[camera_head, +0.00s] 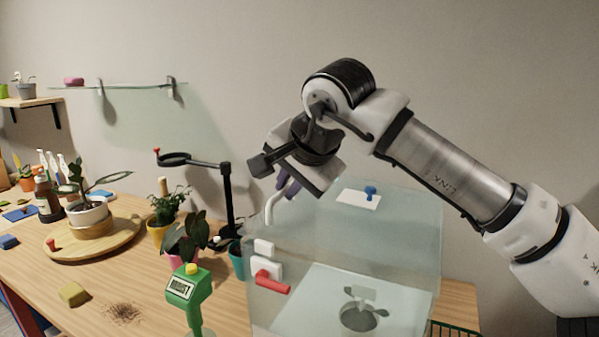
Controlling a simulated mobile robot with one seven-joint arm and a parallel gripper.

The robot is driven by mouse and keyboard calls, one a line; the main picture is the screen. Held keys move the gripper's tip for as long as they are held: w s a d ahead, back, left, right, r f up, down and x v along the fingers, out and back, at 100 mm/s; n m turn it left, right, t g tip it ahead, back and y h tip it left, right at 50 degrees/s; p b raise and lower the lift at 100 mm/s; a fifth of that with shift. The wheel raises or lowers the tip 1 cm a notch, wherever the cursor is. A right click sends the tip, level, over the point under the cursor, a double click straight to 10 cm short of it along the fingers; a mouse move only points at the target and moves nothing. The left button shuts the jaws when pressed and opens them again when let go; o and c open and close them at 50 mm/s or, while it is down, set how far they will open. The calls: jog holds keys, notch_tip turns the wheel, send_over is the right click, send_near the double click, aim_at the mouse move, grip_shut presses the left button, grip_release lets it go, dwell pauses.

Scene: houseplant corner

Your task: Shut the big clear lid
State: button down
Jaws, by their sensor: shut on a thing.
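A big clear case (409,262) stands at the right end of the wooden table, with see-through walls. The edges of its clear lid are hard to tell from the walls, so I cannot say how far it stands open. My gripper (288,186) is at the upper left of the case, pointing down. Its dark fingers are shut on a white curved handle (270,208); the grip itself is partly hidden.
A red-handled white fitting (270,282) is at the case's left side. A green labelled device (187,292), potted plants (185,238) and a black stand with a ring (228,200) crowd the left.

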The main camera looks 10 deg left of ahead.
aim_at(275, 212)
jog(key=shift+a+f+b, duration=0.3)
jog(key=shift+a+f, duration=0.25)
jog(key=shift+a, duration=0.25)
jog(key=c, duration=1.7)
grip_release()
jog(key=shift+a+f, duration=0.15)
jog(key=shift+a, duration=0.15)
jog(key=shift+o, duration=1)
jog(key=shift+w+a+f, duration=0.1)
jog(key=shift+a, duration=0.25)
jog(key=shift+d, duration=0.1)
jog(key=shift+d, duration=0.15)
jog(key=shift+d+r, duration=0.2)
jog(key=shift+r, duration=0.05)
jog(key=b+v, duration=0.1)
jog(key=v, duration=1.2)
jog(key=shift+d, duration=0.2)
